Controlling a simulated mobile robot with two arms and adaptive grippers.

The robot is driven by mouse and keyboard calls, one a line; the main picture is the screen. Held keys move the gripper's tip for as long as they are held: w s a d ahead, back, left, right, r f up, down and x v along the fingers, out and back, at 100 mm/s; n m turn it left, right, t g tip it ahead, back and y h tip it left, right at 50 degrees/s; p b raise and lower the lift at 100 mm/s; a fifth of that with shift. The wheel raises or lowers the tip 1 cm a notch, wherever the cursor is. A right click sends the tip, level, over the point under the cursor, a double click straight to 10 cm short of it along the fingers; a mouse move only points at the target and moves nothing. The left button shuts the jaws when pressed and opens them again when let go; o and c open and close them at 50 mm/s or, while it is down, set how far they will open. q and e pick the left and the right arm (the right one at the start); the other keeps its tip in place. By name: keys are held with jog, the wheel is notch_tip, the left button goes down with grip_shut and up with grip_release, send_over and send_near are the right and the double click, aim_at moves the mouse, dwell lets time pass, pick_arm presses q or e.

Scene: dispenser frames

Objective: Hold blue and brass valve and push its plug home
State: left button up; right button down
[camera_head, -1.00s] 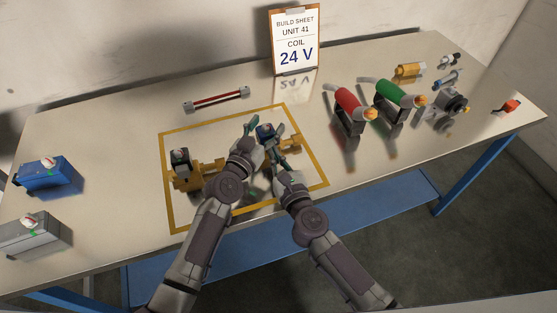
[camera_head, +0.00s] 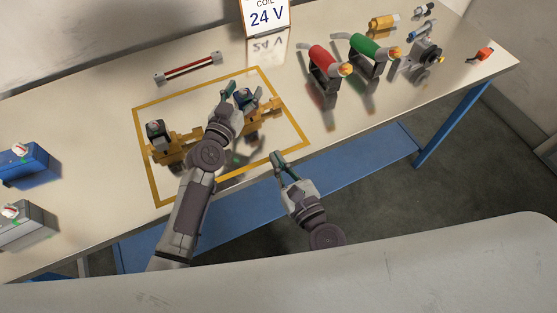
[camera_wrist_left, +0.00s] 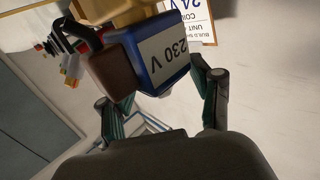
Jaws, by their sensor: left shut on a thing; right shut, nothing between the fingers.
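The blue and brass valve has a blue coil (camera_head: 246,97) and a brass body (camera_head: 264,113), inside the yellow outline on the table. My left gripper (camera_head: 236,98) is shut on this valve, its wrist covering part of it. In the left wrist view the blue coil (camera_wrist_left: 155,55) sits between the fingers, with a "230 V" label. A dark brown block (camera_wrist_left: 116,72), possibly the plug, sits at the coil's side; I cannot tell how far in it is. My right gripper (camera_head: 279,158) is shut and empty, apart from the valve, near the table's front edge.
A second brass valve with a dark coil (camera_head: 157,131) stands left in the yellow outline (camera_head: 140,130). Red (camera_head: 323,60) and green (camera_head: 369,48) handled tools stand to the right. A blue box (camera_head: 25,165) and grey box (camera_head: 28,222) are at left. A "24 V" sign (camera_head: 266,15) stands behind.

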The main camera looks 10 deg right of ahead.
pick_arm(q)
jog(key=shift+a, duration=0.1)
jog(key=o, duration=1.7)
jog(key=shift+o, duration=0.2)
